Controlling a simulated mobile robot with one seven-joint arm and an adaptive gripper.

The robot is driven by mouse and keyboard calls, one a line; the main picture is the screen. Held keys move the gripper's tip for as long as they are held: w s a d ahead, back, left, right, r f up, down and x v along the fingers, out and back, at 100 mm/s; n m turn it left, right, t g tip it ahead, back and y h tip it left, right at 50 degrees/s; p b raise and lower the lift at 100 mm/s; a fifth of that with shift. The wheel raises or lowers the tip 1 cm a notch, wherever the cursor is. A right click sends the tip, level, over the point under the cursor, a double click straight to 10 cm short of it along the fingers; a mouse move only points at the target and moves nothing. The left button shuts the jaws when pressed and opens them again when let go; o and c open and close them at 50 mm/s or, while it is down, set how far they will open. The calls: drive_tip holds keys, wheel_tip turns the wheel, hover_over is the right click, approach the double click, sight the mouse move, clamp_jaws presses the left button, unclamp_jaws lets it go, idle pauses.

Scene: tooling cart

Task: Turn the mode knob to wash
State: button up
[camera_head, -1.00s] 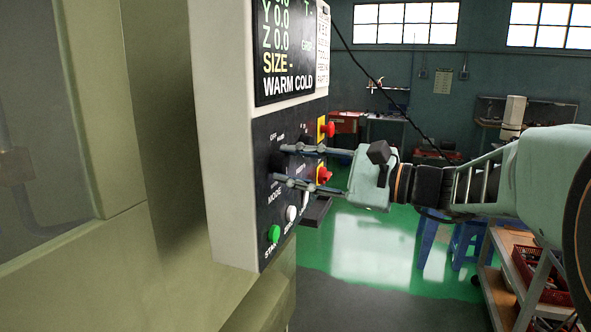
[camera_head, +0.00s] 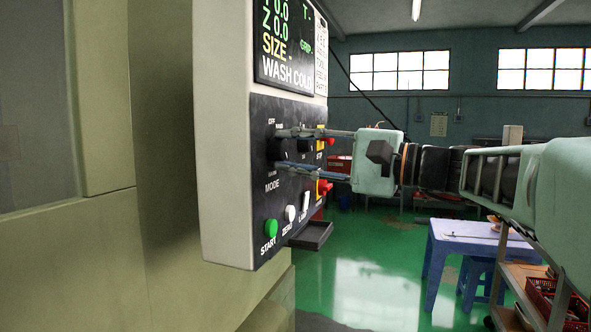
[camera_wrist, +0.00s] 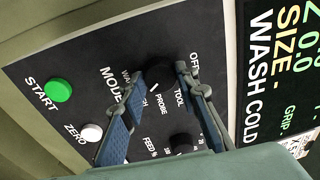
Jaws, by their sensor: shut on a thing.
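The black mode knob (camera_head: 274,150) is on the dark control panel (camera_head: 260,110), between my fingertips and partly hidden. The knob also shows in the wrist view (camera_wrist: 157,72), above the MODE label, with OFF, TOOL and PROBE printed around it. My gripper (camera_head: 282,149) is shut on the knob, with one finger above it and one below it in the head view. In the wrist view the two blue fingers (camera_wrist: 160,84) lie on either side of it. The screen (camera_head: 285,50) above reads WASH COLD.
A green START button (camera_head: 271,227) and a white ZERO button (camera_head: 290,213) sit below the knob. Red knobs are at the panel's right edge. A dark tray (camera_head: 312,236) juts out below. A blue table (camera_head: 455,240) stands to the right, with open green floor before it.

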drive_tip(key=shift+n+b, duration=0.3)
idle(0.4)
drive_tip(key=o, duration=1.1)
drive_tip(key=shift+o, duration=0.2)
drive_tip(key=v, duration=1.2)
